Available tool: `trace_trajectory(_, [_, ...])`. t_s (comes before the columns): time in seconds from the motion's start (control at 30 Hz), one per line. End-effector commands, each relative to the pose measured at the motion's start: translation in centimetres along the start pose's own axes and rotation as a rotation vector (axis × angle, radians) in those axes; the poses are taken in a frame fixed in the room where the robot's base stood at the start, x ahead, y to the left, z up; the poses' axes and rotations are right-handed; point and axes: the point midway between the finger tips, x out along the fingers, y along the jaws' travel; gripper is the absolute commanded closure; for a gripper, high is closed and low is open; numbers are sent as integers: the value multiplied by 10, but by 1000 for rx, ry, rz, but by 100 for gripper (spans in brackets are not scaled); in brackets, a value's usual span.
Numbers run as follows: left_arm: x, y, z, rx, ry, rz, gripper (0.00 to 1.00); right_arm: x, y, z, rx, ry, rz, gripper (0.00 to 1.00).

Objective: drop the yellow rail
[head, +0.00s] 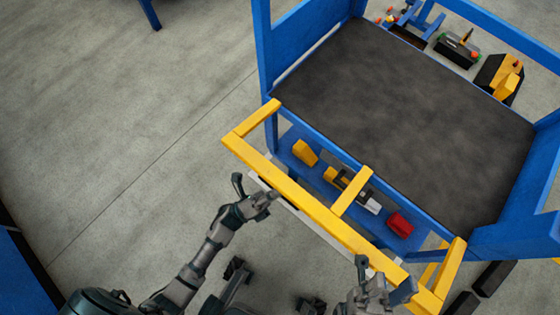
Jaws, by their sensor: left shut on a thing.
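The yellow rail (312,204) runs diagonally along the front of a blue workbench, with short yellow arms reaching back to the bench. A pale strip (318,230) shows along its near lower side. My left gripper (257,196) is at the near side of the rail, left of its middle, and is shut on it; the exact contact is partly hidden. My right gripper (378,286) is at the near side of the rail, toward its right end. Its fingers overlap the rail in the picture, and I cannot tell whether they grip it.
The blue bench (262,45) has a bare dark top (400,110). Yellow blocks (305,152) and a red box (400,224) sit on a lower shelf behind the rail. Several tools (458,48) stand at the back. The grey floor (110,120) at left is mostly clear.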

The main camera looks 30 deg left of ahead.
Motion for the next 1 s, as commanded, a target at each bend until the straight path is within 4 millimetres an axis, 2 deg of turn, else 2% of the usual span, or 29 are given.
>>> trace_trajectory(0.1, [0, -2, 1, 2, 1, -6, 100, 0, 0, 0, 0, 1, 1, 60])
trace_trajectory(0.13, [0, -3, 1, 2, 1, -7, 74, 0, 0, 0, 0, 1, 1, 60])
trace_trajectory(0.2, [0, -3, 1, 2, 0, -7, 58, 0, 0, 0, 0, 1, 1, 60])
trace_trajectory(0.67, [-3, -2, 2, 2, -2, -4, 58, 0, -1, -5, 1, 8, 7, 60])
trace_trajectory(0.77, [-15, -1, 2, 2, -2, -3, 58, 0, -1, -4, 0, 7, 5, 60])
trace_trajectory(1.0, [-70, -1, 2, 0, -1, -2, 58, 0, -1, -4, 0, 4, 3, 60])
